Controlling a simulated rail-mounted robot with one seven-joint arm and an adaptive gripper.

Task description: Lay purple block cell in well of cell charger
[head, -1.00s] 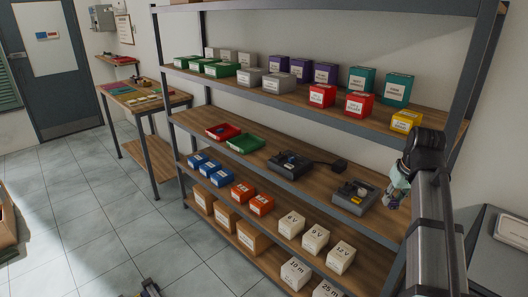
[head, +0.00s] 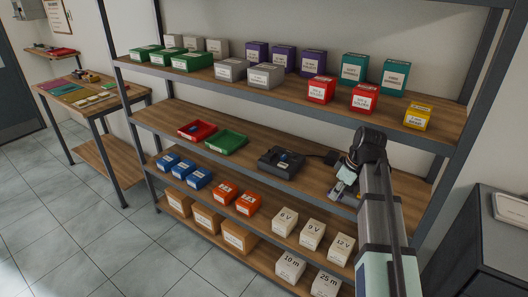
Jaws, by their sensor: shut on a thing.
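My gripper (head: 343,188) is at the right part of the middle shelf, over or just in front of a grey device that it and my arm largely cover. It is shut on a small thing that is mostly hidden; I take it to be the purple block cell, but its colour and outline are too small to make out. I cannot tell which device is the cell charger, nor whether the held thing touches a well.
A red tray (head: 198,131) and a green tray (head: 226,143) lie left on the middle shelf (head: 160,116). A black adapter (head: 331,157) stands behind the devices. Boxes fill the upper shelf above, and white boxes (head: 285,221) stand below. A grey cabinet (head: 490,240) is at right.

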